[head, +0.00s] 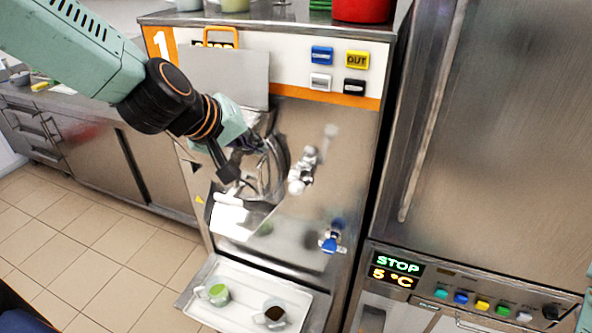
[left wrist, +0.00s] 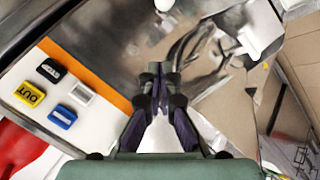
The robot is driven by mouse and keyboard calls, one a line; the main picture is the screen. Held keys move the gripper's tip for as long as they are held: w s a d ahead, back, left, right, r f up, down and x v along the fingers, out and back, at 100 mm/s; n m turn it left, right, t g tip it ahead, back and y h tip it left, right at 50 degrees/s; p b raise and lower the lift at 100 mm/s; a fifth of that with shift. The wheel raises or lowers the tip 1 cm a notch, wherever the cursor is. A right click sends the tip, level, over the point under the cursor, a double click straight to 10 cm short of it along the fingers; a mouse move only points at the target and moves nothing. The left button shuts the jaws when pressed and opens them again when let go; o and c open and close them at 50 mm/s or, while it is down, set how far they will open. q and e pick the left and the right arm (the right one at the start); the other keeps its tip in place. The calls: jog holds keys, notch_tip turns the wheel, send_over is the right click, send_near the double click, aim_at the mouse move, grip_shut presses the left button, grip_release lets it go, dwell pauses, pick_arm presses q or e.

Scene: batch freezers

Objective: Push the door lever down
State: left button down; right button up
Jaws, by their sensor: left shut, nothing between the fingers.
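The freezer (head: 330,115) marked 1 has a steel front with a chrome lever-like fitting (head: 302,172) near its middle. A white bar-shaped handle (head: 228,199) is lower left of it; I cannot tell for certain which is the door lever. My left gripper (head: 258,146) is in front of the freezer's upper front, above the white handle and left of the chrome fitting. In the left wrist view, its dark fingers (left wrist: 160,78) are together and empty. A pale rounded end (left wrist: 163,4) shows at the top edge there, apart from the fingertips. My right gripper is out of view.
A blue-handled tap (head: 332,240) is on the lower front. Below it, a white tray (head: 250,290) holds a green-filled cup (head: 217,294) and a dark-filled cup (head: 272,315). A tall steel cabinet (head: 490,130) stands close on the right. Tiled floor is open at left.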

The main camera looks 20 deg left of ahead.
aim_at(301, 184)
pick_arm(q)
jog(key=w+d+f+b, duration=0.3)
jog(key=w+f, duration=0.2)
jog(key=f, duration=0.4)
jog(key=shift+d+f+b, duration=0.25)
jog(key=shift+d+b, duration=0.05)
jog(key=shift+d, duration=0.05)
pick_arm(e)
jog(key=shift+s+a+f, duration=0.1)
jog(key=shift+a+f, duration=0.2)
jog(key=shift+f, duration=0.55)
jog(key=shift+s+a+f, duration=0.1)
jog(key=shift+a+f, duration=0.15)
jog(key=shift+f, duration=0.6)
